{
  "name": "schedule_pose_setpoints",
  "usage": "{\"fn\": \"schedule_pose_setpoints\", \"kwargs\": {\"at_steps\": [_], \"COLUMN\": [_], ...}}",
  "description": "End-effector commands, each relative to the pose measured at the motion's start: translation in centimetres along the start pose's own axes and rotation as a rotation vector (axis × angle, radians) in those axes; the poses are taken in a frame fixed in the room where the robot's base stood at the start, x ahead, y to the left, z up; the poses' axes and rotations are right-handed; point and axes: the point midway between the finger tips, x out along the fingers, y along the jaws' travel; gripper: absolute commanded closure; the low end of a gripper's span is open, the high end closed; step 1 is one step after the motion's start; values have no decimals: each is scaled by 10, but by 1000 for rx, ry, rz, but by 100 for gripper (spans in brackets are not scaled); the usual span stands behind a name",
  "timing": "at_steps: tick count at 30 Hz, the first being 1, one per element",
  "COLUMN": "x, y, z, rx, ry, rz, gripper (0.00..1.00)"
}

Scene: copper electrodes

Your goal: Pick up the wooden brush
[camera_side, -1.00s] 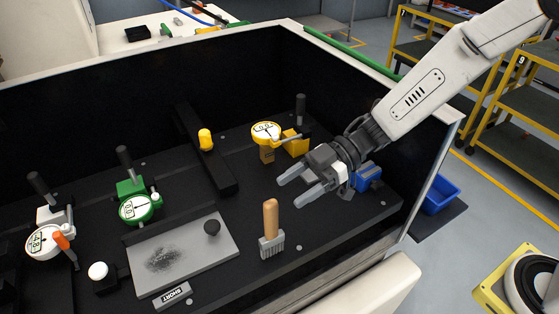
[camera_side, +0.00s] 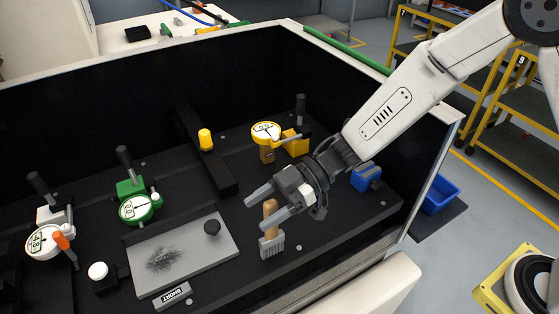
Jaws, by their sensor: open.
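The wooden brush (camera_side: 271,235) stands upright, bristles down, on the black work surface right of the grey plate. Its light wooden handle points up and its bristle end is grey. My gripper (camera_side: 254,210) is open, with its two grey fingers pointing left and a little down. In the picture the fingers lie on either side of the upper handle, and the nearer finger hides part of it. I cannot tell whether a finger touches the handle. The brush is not held.
The grey plate (camera_side: 200,245) bears dark powder and a black knob (camera_side: 212,228). A yellow gauge (camera_side: 266,132) and a blue block (camera_side: 367,177) stand behind my gripper. A green gauge (camera_side: 136,209) and a white gauge (camera_side: 44,242) are at left. Dark walls enclose the back.

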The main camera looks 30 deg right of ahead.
Motion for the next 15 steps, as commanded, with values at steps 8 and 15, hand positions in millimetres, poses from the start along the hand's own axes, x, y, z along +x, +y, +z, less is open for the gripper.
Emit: {"fn": "schedule_pose_setpoints", "kwargs": {"at_steps": [8,15], "x": [6,6], "y": [0,0], "z": [0,0], "rx": [0,0], "ry": [0,0], "rz": [1,1], "gripper": [32,32]}}
